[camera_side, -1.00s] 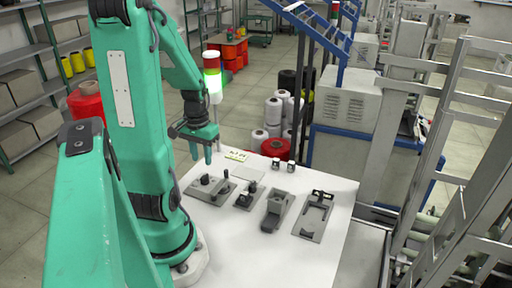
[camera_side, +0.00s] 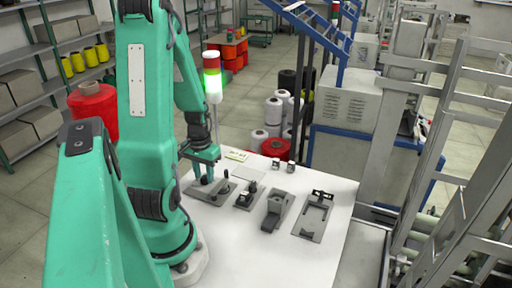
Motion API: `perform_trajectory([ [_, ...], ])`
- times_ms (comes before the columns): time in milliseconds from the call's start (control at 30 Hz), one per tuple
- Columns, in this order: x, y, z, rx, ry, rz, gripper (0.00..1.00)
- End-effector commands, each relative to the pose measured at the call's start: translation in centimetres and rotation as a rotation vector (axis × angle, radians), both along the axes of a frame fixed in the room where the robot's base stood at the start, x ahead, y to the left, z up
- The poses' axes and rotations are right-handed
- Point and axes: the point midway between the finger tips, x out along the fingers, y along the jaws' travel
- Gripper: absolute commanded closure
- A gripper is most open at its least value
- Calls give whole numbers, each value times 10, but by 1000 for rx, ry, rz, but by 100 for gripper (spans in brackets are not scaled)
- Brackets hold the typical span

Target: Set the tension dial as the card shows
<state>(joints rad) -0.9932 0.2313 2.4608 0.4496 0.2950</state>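My gripper (camera_side: 205,179) points down over the left grey plate (camera_side: 198,191) on the white table. Its fingertips are at a dark round knob on that plate and hide most of it. I cannot tell whether they touch it, or whether the fingers are open or shut. A short dark post (camera_side: 226,174) stands on the plate just right of the gripper. A small card (camera_side: 237,155) with yellow-green marks lies at the back of the table; its marks are too small to read. No dial marking can be read.
More fixtures stand to the right: a small block unit (camera_side: 247,194), a grey wedge-shaped unit (camera_side: 276,210) and a flat plate with a dark clamp (camera_side: 312,217). Two small pale cubes (camera_side: 283,165) sit at the back. A lit signal tower (camera_side: 212,80) rises behind. The table front is clear.

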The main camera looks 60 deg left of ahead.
Motion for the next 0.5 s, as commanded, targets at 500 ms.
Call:
perform_trajectory([
  [500,0,0,0,0,0,0,100],
])
